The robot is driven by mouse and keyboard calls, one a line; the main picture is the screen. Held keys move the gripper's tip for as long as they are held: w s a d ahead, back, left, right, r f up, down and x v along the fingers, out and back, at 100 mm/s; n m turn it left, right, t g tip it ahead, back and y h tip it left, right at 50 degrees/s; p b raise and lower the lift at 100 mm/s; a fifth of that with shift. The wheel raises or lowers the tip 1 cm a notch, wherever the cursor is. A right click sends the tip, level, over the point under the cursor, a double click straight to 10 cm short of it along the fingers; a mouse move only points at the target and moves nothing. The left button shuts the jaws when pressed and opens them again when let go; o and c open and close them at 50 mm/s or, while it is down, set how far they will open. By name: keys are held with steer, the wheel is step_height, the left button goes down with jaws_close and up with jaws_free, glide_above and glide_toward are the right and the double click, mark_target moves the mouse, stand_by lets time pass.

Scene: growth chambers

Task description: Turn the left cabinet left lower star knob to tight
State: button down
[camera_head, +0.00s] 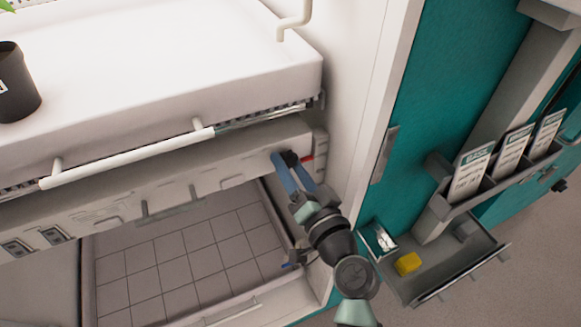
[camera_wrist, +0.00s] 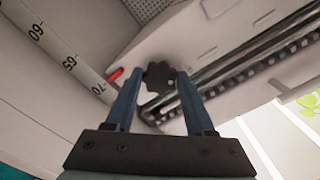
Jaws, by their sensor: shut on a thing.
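A dark star knob (camera_head: 291,157) sits on the front of the grey shelf beam (camera_head: 215,165), near its right end in the head view. A small red marker (camera_head: 307,158) is beside it. My gripper (camera_head: 289,163) has its two blue fingers around the knob, one on each side, and is shut on it. In the wrist view the lobed black knob (camera_wrist: 158,75) shows between the fingertips of my gripper (camera_wrist: 158,86); the red marker (camera_wrist: 115,74) is just left of it. The knob's lower edge and finger contact are partly hard to make out.
A white tray (camera_head: 190,70) with a handle bar (camera_head: 130,160) is above the beam. A tiled floor compartment (camera_head: 185,260) lies below. A teal panel (camera_head: 440,80), a card rack (camera_head: 500,175) and an open drawer holding a yellow block (camera_head: 408,263) are at right. A numbered scale (camera_wrist: 65,60) shows in the wrist view.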

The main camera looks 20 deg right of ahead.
steer(key=m, duration=0.5)
steer(key=shift+m+p, duration=0.3)
steer(key=shift+p, duration=0.05)
steer(key=shift+m+p, duration=0.5)
steer(key=shift+m, duration=1.4)
steer(key=shift+c, duration=1.3)
jaws_free()
steer(key=s+b, duration=0.2)
steer(key=s, duration=1.1)
steer(key=shift+d+b, duration=0.25)
steer(key=shift+b, duration=0.15)
